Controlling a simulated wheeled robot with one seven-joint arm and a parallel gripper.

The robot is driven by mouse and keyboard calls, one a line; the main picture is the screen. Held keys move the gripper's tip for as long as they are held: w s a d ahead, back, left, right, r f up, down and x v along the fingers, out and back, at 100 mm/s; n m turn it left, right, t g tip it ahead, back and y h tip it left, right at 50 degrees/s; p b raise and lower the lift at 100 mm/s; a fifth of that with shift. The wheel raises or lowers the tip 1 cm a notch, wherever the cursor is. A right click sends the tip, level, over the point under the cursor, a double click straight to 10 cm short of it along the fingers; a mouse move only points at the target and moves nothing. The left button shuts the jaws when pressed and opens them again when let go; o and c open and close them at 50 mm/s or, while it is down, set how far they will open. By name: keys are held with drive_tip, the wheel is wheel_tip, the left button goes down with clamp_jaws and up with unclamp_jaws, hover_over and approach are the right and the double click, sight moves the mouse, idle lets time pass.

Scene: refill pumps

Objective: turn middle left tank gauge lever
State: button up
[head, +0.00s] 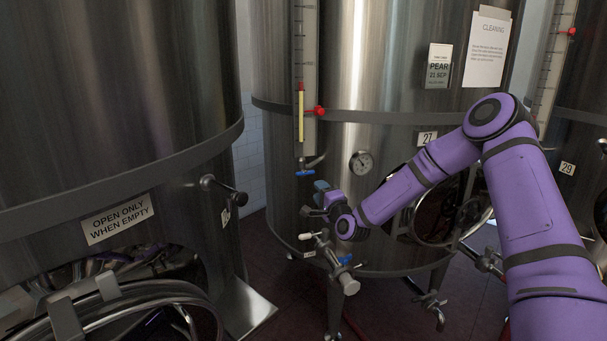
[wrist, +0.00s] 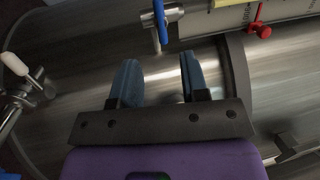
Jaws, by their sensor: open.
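The gauge lever (head: 305,172) is a small blue handle at the bottom of the sight gauge on the middle tank. It also shows in the wrist view as a blue bar (wrist: 160,22) on a metal fitting, at the top centre. My gripper (head: 318,190) is just below and to the right of the lever in the head view, in front of the tank. In the wrist view the two dark blue-grey fingers (wrist: 161,72) are apart with nothing between them. The lever lies beyond the fingertips, apart from them, roughly in line with the gap.
The gauge strip (head: 304,70) with a red marker (head: 319,110) rises above the lever. A valve with a white-tipped handle (head: 307,236) sits below my gripper, also at the wrist view's left (wrist: 15,64). A large tank (head: 110,90) stands close at left.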

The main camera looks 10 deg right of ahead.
sight(306, 174)
drive_tip(key=x, duration=1.1)
drive_tip(key=shift+d, duration=0.15)
drive_tip(key=shift+c, duration=0.4)
clamp_jaws()
